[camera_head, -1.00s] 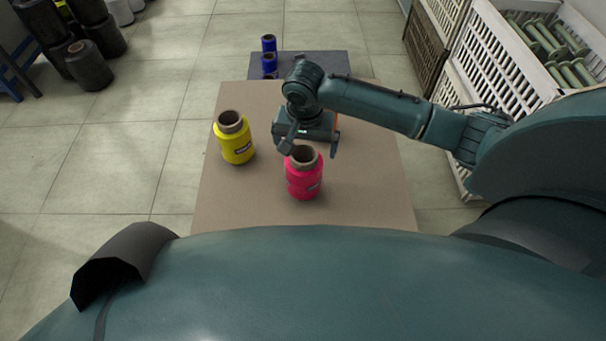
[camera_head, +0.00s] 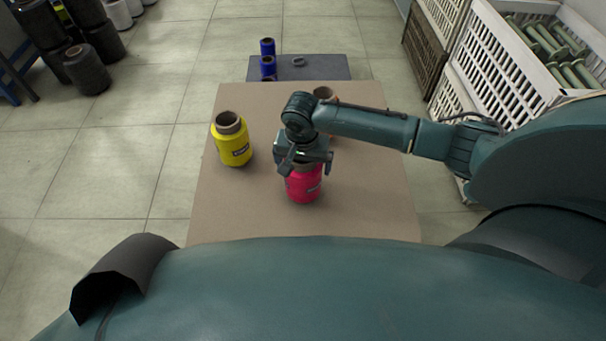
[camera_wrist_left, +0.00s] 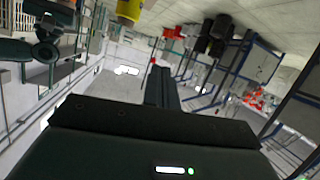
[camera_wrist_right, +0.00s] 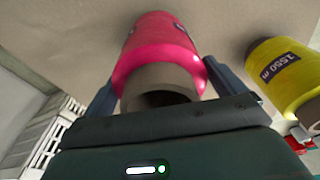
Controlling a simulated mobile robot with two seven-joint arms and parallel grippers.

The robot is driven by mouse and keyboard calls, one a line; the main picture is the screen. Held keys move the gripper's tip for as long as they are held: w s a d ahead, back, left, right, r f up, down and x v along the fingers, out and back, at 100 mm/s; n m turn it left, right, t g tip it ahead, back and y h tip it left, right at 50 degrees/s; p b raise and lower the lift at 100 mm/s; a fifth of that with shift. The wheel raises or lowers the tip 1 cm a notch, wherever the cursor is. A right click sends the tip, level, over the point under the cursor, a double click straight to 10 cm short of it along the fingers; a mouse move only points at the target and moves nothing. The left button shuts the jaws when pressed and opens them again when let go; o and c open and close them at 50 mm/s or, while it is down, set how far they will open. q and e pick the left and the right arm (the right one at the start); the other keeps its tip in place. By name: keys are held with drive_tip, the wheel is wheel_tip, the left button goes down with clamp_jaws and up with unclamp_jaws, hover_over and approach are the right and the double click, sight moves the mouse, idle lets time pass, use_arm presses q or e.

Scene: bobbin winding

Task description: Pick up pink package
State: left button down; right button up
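The pink package (camera_head: 303,186) is a bobbin with a brown core, standing upright on the brown table top. My right gripper (camera_head: 307,166) is just above it, with fingers on either side of its upper part. In the right wrist view the pink package (camera_wrist_right: 158,45) lies between the two fingers of the right gripper (camera_wrist_right: 165,85), which look open, with small gaps beside it. My left gripper (camera_wrist_left: 162,88) shows only in the left wrist view, its fingers together and empty, away from the table.
A yellow bobbin (camera_head: 233,145) stands left of the pink one on the table (camera_head: 225,205). An orange bobbin (camera_head: 325,93) is partly hidden behind my right arm. Blue spools (camera_head: 267,62) stand on a dark surface beyond. White crates (camera_head: 500,60) are at the right.

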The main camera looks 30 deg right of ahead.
drive_tip(key=c, duration=0.9)
